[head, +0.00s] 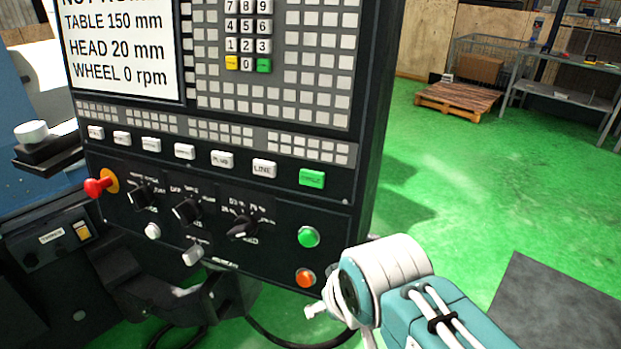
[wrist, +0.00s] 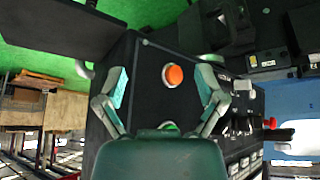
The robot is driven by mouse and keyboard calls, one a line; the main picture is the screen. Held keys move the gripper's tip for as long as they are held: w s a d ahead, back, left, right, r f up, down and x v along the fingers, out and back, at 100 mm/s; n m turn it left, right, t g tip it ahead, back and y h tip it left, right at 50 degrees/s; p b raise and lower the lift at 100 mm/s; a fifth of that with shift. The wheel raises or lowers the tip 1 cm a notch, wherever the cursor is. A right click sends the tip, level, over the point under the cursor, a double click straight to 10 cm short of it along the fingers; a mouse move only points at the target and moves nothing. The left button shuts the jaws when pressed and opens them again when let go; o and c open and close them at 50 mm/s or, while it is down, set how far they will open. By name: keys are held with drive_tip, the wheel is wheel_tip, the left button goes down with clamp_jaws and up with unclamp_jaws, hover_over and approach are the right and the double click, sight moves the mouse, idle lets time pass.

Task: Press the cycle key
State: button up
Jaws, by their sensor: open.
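The green rectangular key (head: 311,178) sits at the right end of the row of labelled keys on the machine's control panel (head: 330,215); its small lettering is hard to read. Below it are a round green button (head: 308,237) and a round orange button (head: 305,278). My gripper (wrist: 162,85) is open and empty. In the wrist view its fingers stand either side of the orange button (wrist: 173,75), and its body partly covers the green button (wrist: 168,128). In the head view my wrist is at the panel's lower right corner, below the green key, with the gripper mostly hidden.
White keys (head: 222,160) run left of the green key. Rotary knobs (head: 243,229) and a red emergency stop (head: 98,186) stick out lower on the panel. Green floor right of the panel is open; a wooden pallet (head: 457,98) and metal shelving (head: 560,95) stand farther back.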

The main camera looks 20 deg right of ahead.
clamp_jaws()
idle(1.1)
